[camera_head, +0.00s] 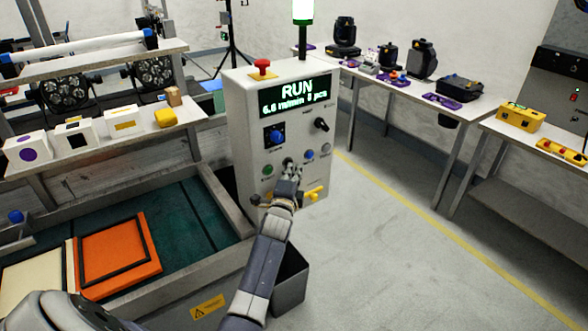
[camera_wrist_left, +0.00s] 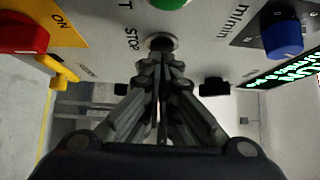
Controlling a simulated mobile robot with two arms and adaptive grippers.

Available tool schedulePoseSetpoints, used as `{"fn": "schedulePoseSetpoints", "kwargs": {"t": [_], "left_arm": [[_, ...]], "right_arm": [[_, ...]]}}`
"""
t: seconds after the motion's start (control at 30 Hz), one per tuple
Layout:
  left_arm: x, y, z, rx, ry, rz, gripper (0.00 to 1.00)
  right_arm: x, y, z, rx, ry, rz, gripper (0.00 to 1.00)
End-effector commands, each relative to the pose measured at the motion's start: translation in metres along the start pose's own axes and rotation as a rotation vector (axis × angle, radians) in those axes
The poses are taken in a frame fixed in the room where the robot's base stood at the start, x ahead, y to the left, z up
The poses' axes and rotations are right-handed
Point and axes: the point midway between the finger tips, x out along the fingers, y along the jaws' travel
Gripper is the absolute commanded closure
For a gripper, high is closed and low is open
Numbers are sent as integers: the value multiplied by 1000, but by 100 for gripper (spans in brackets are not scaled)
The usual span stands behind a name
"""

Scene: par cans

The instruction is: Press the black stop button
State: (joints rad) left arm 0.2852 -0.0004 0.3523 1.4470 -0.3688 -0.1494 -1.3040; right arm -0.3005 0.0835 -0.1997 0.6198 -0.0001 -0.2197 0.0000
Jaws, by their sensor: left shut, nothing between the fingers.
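The control box (camera_head: 290,115) stands upright in the middle of the head view, and its lit display (camera_head: 296,92) reads RUN. The black stop button (camera_wrist_left: 162,43) sits in a silver ring next to the word STOP in the left wrist view. My left gripper (camera_head: 289,177) is shut and empty, with its fingertips (camera_wrist_left: 161,62) right at this button. I cannot tell whether they touch it. In the head view the gripper largely hides the button. My right gripper is not in view.
A green button (camera_head: 267,170) and a blue button (camera_head: 309,155) flank the gripper. A blue knob (camera_head: 275,136) is above, a yellow handle (camera_head: 314,193) lower right. A red mushroom button (camera_head: 262,66) tops the box. A conveyor (camera_head: 190,215) lies left; open floor lies right.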

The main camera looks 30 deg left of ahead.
Motion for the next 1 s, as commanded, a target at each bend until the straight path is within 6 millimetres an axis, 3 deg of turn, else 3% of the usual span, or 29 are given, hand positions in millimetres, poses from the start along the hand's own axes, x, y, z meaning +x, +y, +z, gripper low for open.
{"fn": "schedulePoseSetpoints", "kwargs": {"t": [1.0], "left_arm": [[15, -4, 18, 2, -5, -6, 100]], "right_arm": [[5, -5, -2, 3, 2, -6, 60]]}}
